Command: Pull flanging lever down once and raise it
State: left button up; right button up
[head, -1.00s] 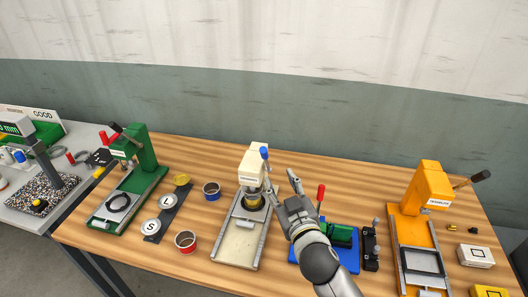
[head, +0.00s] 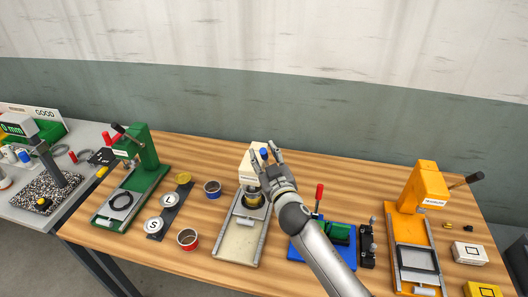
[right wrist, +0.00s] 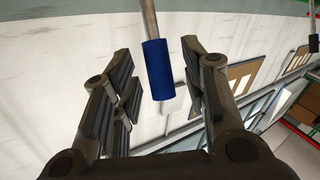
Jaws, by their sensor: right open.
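The cream press (head: 240,228) stands in the middle of the wooden table, its head partly hidden by my right gripper. Its lever has a blue knob (head: 264,153) at the top. My right gripper (head: 266,147) is open, with its fingers close around the blue knob in the head view. In the right wrist view the blue knob (right wrist: 159,70) is between the open fingers, apart from both, on a metal rod. A round metal piece (head: 254,199) sits under the press head. My left gripper is not in view.
A green press (head: 140,160) stands at left and an orange press (head: 428,190) at right. A blue cup (head: 212,190) and a red cup (head: 188,240) stand left of the cream press. A blue base with a red-knobbed lever (head: 319,192) is at its right.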

jog(key=shift+w+a, duration=0.15)
jog(key=shift+w, duration=0.45)
grip_shut()
